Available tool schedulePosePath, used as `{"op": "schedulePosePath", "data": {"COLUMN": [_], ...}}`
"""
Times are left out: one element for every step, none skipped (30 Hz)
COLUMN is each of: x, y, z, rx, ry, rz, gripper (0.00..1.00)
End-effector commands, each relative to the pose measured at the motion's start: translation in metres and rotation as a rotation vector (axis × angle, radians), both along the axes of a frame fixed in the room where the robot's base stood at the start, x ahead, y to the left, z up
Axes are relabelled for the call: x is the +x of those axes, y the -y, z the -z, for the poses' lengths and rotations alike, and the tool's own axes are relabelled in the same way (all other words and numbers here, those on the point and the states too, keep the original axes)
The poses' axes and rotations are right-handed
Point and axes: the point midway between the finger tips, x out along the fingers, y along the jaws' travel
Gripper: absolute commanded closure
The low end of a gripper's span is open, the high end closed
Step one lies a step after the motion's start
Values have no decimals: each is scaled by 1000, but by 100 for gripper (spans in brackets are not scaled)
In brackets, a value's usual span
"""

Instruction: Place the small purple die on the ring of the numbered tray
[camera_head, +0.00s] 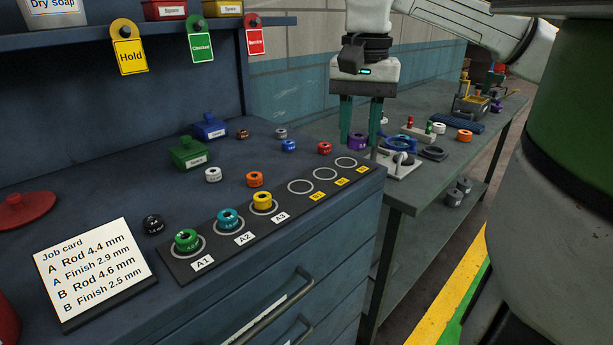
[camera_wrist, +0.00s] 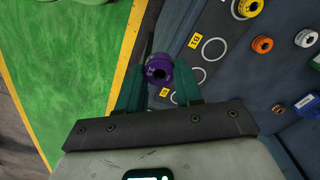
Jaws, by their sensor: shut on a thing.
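The small purple die (camera_head: 357,141) is between the fingers of my gripper (camera_head: 359,146), which is shut on it. In the wrist view the purple die (camera_wrist: 159,69) sits between the fingertips (camera_wrist: 159,78), its round hole showing. The dark numbered tray (camera_head: 233,241) lies along the front of the blue cabinet top. Green (camera_head: 187,240), teal (camera_head: 229,218) and yellow (camera_head: 262,202) dies sit on rings A1, A2 and A3. The three rings towards the right end are empty. In the head view my gripper appears just behind the last ring (camera_head: 346,162); its exact height is unclear.
Loose dies stand behind the tray: black (camera_head: 154,224), white (camera_head: 213,175), orange (camera_head: 255,179), red (camera_head: 324,148) and blue (camera_head: 289,146). A job card (camera_head: 95,265) stands at front left. A grey bench (camera_head: 425,180) with several fixtures adjoins at right.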

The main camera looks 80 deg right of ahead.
Motion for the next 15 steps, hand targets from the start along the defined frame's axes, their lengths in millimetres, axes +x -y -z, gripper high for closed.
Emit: {"op": "schedulePosePath", "data": {"x": [11, 17, 26, 32, 38, 46, 53, 59, 67, 71, 75, 80, 83, 87, 91], "y": [4, 7, 10, 13, 16, 20, 22, 25, 29, 31, 32, 35, 36, 38, 40], "z": [4, 7, 11, 14, 17, 21, 24, 27, 31, 38, 44, 51, 56, 60, 66], "rx": [2, 2, 2, 2, 2, 2, 3, 2, 2, 4, 3, 3, 3, 3, 3], "ry": [-1, -1, -1, 0, -1, -1, 0, 1, -1, -1, 0, -1, 0, 0, 0], "rz": [-3, -2, -3, -2, -2, -2, -2, -1, -1, 0, 0, 0, 0, 1, 1], "gripper": [100, 100, 100, 100, 100, 100, 100, 100, 100, 100, 100, 100, 100, 100, 100]}}
